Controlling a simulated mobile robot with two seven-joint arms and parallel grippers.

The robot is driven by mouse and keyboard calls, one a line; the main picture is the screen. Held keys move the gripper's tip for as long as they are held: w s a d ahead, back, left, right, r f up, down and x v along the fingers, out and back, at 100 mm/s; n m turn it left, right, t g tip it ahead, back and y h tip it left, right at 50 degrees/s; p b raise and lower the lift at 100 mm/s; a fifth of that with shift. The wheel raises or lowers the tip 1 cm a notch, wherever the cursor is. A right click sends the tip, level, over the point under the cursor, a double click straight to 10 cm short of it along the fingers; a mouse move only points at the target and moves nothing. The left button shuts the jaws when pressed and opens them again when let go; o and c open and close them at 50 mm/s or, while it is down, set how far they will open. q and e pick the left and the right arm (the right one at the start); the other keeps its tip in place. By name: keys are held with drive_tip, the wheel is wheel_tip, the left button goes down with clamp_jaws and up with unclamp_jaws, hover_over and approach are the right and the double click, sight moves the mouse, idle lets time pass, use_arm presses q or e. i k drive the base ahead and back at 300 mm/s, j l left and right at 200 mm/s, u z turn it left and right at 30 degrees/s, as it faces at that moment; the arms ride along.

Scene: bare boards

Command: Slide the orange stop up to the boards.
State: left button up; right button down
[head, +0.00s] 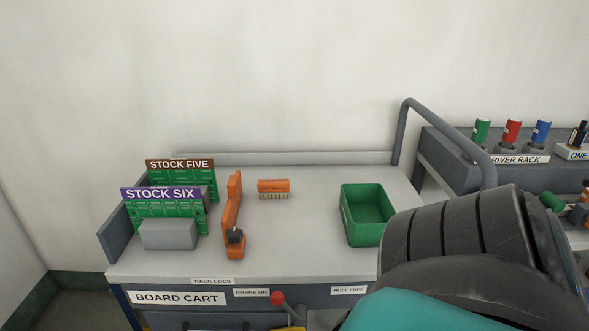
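The orange stop (232,212) is an upright bar standing on the cart top, with a dark knob or clamp at its near end. To its left two green boards stand upright, labelled STOCK FIVE (180,176) behind and STOCK SIX (161,208) in front. A narrow gap shows between the stop and the boards. A grey block (169,234) stands in front of the STOCK SIX board and hides part of it. Neither of my grippers is in view; a large dark and teal part of my arm fills the lower right.
An orange comb-like part (273,189) lies right of the stop. A green bin (367,215) stands on the right of the cart top (305,250). A red-knobbed lever (278,298) is at the front, by BRAKE ON. A grey handrail (453,125) and driver rack (515,160) are at right.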

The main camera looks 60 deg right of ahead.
sight(234, 187)
drive_tip(key=k+z, duration=0.1)
drive_tip(key=z, duration=1.35)
